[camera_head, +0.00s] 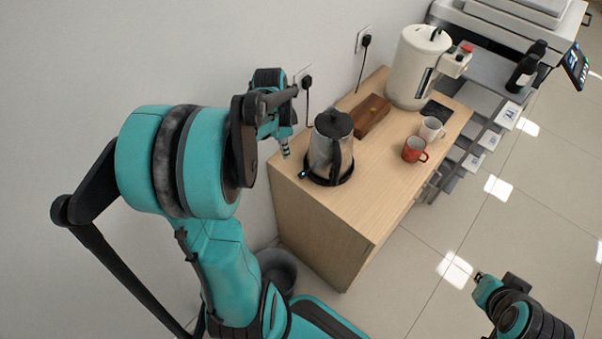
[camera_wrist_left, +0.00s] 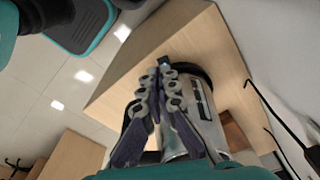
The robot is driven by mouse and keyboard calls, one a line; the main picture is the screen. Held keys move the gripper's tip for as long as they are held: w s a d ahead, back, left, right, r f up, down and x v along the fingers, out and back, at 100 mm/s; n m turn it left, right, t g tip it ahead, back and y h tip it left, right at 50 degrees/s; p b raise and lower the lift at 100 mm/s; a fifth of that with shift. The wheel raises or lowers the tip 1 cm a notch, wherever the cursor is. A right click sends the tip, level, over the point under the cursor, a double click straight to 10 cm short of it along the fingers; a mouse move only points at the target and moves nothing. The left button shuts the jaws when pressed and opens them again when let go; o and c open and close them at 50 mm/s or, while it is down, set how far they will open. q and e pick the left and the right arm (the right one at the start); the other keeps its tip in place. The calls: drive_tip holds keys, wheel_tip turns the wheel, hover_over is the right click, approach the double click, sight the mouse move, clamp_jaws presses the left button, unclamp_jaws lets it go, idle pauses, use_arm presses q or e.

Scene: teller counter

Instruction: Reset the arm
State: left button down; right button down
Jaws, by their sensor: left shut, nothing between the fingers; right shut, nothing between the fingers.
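My left arm comes in from the left and is raised beside the wall. My left gripper (camera_head: 285,149) is shut and empty, left of the kettle and apart from it in the head view. In the left wrist view the left gripper (camera_wrist_left: 160,75) has its fingers together in front of the kettle (camera_wrist_left: 207,128). My right gripper (camera_head: 479,277) is shut and empty at the lower right, over the tiled floor.
A brown wooden box (camera_head: 371,116), a white mug (camera_head: 431,129), a red mug (camera_head: 415,150) and a large white dispenser (camera_head: 417,68) stand on the cabinet. A dark bin (camera_head: 278,270) stands below. A printer (camera_head: 510,22) is behind. Open tiled floor lies to the right.

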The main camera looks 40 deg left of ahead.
use_arm(q)
drive_tip(key=shift+r, duration=0.1)
idle(0.5)
drive_tip(key=s+d+r+n+t, duration=0.2)
drive_tip(key=s+d+n+t, duration=0.1)
drive_tip(key=d, duration=0.7)
drive_tip(key=s+d+r+n+t+b, duration=0.1)
drive_tip(key=s+d+r+n+t, duration=0.2)
drive_tip(key=d, duration=0.8)
drive_tip(key=shift+d+r+y, duration=0.2)
drive_tip(key=shift+r+y, duration=0.1)
idle(5.0)
